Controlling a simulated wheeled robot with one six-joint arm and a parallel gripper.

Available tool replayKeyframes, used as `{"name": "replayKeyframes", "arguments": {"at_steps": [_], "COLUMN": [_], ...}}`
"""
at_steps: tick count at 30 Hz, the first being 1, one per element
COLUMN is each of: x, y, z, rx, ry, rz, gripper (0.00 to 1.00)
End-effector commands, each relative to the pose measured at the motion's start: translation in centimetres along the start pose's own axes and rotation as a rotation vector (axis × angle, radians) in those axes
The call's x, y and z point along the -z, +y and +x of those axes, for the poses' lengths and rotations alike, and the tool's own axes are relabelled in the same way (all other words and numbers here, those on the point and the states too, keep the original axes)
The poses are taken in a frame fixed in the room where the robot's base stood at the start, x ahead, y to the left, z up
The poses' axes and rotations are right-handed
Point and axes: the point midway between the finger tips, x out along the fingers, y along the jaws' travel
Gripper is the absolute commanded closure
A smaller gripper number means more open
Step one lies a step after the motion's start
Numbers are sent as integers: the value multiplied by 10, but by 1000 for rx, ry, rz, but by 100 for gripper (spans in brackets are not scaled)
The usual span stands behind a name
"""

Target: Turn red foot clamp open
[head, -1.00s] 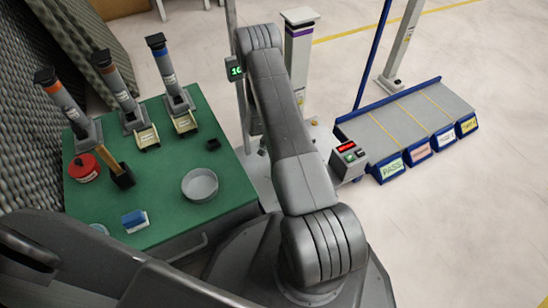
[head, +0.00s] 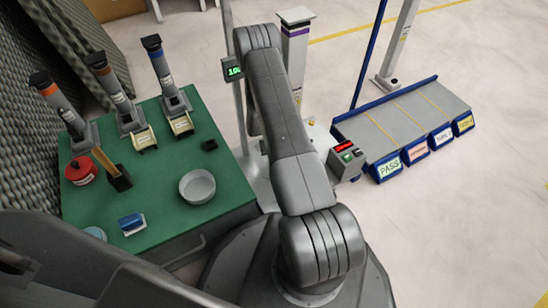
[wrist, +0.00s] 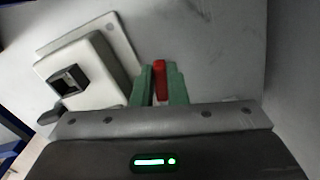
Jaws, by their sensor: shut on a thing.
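In the wrist view the red foot clamp (wrist: 160,80) shows as a narrow red piece standing up between the two green fingers of my gripper (wrist: 160,86). The fingers are shut on it. Only its upper part shows; the rest is hidden by the fingers and gripper body. It stands right of a white block with a dark square opening (wrist: 68,80). In the head view my arm hides my gripper and the clamp.
A green table (head: 160,205) at left holds several dispensers, a red tin (head: 82,171) and a grey round dish (head: 197,186). A control box with a red display (head: 346,159) stands right of my arm. A blue-edged rack (head: 405,122) is at right.

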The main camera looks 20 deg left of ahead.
Motion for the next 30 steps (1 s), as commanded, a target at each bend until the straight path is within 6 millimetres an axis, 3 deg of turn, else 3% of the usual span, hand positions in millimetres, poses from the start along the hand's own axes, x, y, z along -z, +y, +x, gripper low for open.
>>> {"name": "replayKeyframes", "arguments": {"at_steps": [16, 17, 20, 30], "x": [0, 0, 0, 0], "y": [0, 0, 0, 0], "z": [0, 0, 0, -5], "rx": [0, 0, 0, 0], "ry": [0, 0, 0, 1], "rz": [-24, -24, -24, -23], "gripper": [100, 83, 65, 65]}}
